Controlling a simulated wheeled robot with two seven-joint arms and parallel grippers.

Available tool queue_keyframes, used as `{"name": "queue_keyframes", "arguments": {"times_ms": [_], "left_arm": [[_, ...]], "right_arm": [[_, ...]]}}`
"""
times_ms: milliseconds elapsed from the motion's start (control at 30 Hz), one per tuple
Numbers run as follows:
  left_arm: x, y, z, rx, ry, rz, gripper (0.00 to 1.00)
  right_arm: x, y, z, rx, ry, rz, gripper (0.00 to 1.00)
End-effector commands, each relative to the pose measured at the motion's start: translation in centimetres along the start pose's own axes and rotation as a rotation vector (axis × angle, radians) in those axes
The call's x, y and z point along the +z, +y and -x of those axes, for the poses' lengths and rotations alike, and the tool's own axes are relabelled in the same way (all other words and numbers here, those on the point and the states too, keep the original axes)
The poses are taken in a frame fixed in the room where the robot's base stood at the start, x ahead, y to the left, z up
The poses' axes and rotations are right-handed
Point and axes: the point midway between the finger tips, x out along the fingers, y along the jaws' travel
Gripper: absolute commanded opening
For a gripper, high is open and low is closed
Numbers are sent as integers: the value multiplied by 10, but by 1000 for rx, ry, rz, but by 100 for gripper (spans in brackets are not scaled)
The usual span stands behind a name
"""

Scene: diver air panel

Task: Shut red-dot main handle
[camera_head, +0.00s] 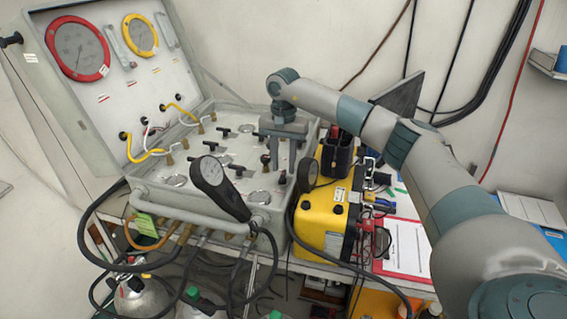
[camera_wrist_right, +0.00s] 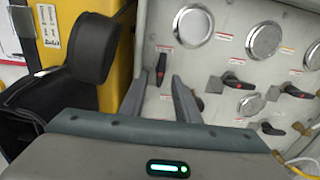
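My right gripper (camera_head: 283,155) points down over the right part of the grey valve panel (camera_head: 235,155) in the open case. Other red-dot handles, one in the middle (camera_wrist_right: 238,83) and one at the right (camera_wrist_right: 293,91), lie sideways. I cannot tell which is the main handle. My left gripper is not in view.
A yellow box (camera_head: 325,215) with a black holder stands right of the panel, close to my gripper. Hoses hang below. The case lid (camera_head: 100,75) with gauges stands open at the left.

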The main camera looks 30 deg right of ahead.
Motion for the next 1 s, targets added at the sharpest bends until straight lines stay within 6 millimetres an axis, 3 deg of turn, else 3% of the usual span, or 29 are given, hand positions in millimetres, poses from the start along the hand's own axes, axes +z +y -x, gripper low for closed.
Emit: {"name": "queue_keyframes", "arguments": {"times_ms": [200, 500, 533, 633, 667, 1000], "left_arm": [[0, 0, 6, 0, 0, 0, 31], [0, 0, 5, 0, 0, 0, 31], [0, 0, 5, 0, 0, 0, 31], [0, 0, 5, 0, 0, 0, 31], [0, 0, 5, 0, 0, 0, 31], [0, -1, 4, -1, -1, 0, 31]], "right_arm": [[0, 0, -14, 0, 0, 0, 29], [0, 0, -16, 0, 0, 0, 29], [0, 0, -16, 0, 0, 0, 27], [0, 0, -16, 0, 0, 0, 3], [0, 0, -16, 0, 0, 0, 0], [0, 0, -16, 0, 0, -15, 0]]}}
